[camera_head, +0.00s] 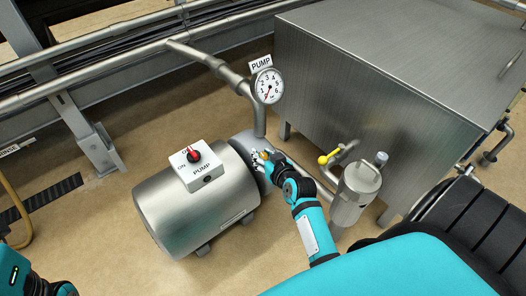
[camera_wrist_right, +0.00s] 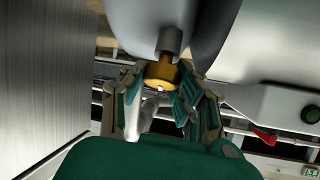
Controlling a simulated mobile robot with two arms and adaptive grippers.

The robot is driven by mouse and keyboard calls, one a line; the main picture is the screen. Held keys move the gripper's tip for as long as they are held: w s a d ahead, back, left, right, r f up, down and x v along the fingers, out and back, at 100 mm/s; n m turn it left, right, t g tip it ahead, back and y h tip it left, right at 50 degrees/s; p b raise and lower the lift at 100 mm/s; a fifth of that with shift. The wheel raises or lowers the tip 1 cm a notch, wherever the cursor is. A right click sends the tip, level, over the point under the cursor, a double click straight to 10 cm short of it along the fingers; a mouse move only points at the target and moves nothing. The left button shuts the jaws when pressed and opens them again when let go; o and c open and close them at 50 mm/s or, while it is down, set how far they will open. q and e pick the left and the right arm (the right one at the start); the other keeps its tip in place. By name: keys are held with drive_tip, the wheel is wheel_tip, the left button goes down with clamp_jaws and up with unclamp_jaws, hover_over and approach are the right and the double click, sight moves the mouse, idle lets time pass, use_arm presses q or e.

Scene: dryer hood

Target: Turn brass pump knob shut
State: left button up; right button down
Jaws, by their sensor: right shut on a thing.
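The brass pump knob (camera_wrist_right: 162,74) sits on a short grey stem under the rounded pump body in the right wrist view. My right gripper (camera_wrist_right: 158,90) has its fingers on both sides of the knob and is shut on it. In the head view the right gripper (camera_head: 266,157) is at the end of the pump (camera_head: 200,205), and only a small brass spot of the knob (camera_head: 264,154) shows there. My left gripper is not in view; only part of my left arm shows at the lower left corner.
A white switch box (camera_head: 197,166) with a red knob sits on the pump. A gauge (camera_head: 268,86) labelled PUMP stands behind my right gripper. A yellow-handled valve (camera_head: 328,157) and a metal canister (camera_head: 355,195) stand to the right. A large steel tank (camera_head: 390,85) fills the back right.

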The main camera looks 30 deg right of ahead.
drive_tip(key=c, duration=0.9)
unclamp_jaws()
drive_tip(key=shift+c, duration=0.2)
drive_tip(key=v, duration=1.2)
